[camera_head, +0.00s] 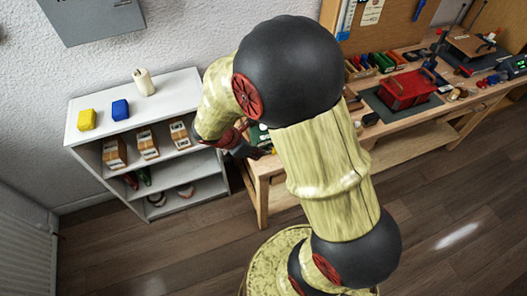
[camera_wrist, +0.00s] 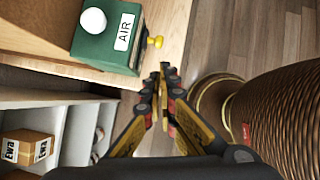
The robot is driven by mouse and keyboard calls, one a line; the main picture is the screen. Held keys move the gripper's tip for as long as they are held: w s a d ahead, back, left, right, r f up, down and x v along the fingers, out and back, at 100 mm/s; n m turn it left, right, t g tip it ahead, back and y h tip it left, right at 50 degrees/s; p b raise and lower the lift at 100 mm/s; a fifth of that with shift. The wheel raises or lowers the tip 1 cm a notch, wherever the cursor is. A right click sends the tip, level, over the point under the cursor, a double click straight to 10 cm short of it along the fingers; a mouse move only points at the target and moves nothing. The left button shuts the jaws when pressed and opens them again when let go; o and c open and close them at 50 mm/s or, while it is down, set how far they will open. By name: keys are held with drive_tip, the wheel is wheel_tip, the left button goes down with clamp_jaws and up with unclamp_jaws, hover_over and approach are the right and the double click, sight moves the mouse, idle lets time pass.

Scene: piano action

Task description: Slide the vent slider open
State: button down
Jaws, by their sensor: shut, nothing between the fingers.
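A green box (camera_wrist: 103,50) with a white "AIR" label (camera_wrist: 125,31) and a round white knob (camera_wrist: 93,21) sits on the wooden bench in the wrist view. A small yellow knob (camera_wrist: 155,41) sticks out from its right side; I cannot tell for sure that this is the vent slider. My gripper (camera_wrist: 164,70) is shut and empty, its fingertips just below the yellow knob in the picture. I cannot tell whether they touch it. In the head view the green box (camera_head: 258,133) is mostly hidden behind my arm.
The wooden bench (camera_head: 440,116) carries a red box (camera_head: 407,90) and tools to the right. A white shelf (camera_head: 172,95) at left holds a yellow block (camera_head: 87,119), a blue block (camera_head: 120,110) and cartons. Open floor (camera_head: 450,220) lies in front.

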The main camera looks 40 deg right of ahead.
drive_tip(key=p+v, duration=0.2)
drive_tip(key=v, duration=0.6)
drive_tip(key=shift+d, duration=0.15)
drive_tip(key=s+a+r+m+y, duration=0.4)
drive_tip(key=s+a+r+m, duration=0.3)
drive_tip(key=m, duration=0.5)
drive_tip(key=s+a+r+m+t+y, duration=0.2)
drive_tip(key=s+r+m+t, duration=0.3)
drive_tip(key=r, duration=0.8)
drive_tip(key=shift+s+a+t, duration=0.2)
drive_tip(key=shift+s+t, duration=0.3)
drive_tip(key=shift+s, duration=0.05)
drive_tip(key=shift+d+f, duration=0.1)
